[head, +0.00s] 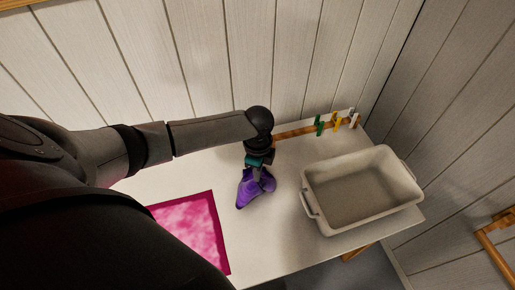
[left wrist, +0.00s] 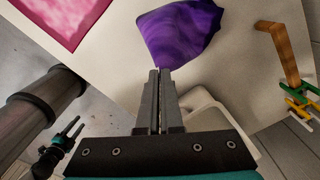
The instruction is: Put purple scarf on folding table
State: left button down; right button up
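The purple scarf (head: 248,192) is bunched over the white folding table (head: 272,245); I cannot tell how much of it touches the top. It also shows just past the fingertips in the left wrist view (left wrist: 182,32). My left gripper (head: 256,174) points down at the scarf's upper part. In the left wrist view its fingers (left wrist: 158,72) are close together with the scarf at their tips. The pinched part is mostly hidden. My right gripper (left wrist: 76,128) shows at the lower left of the left wrist view, fingers apart and empty, away from the scarf.
A pink cloth in a dark pink frame (head: 190,228) lies left of the scarf. A pale basin with handles (head: 329,213) stands on the right. A wooden strip (head: 295,132) with coloured clips lies along the back wall. Bare tabletop lies between frame and basin.

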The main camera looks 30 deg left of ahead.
pick_arm(q)
jog(key=s+d+f, duration=0.3)
jog(key=s+f, duration=0.2)
jog(key=s+d+f, duration=0.3)
jog(key=s+f, duration=0.2)
jog(key=f, duration=0.1)
jog(key=s+d+f, duration=0.3)
jog(key=s+f, duration=0.3)
jog(key=shift+d, duration=0.4)
jog(key=c, duration=0.6)
grip_release()
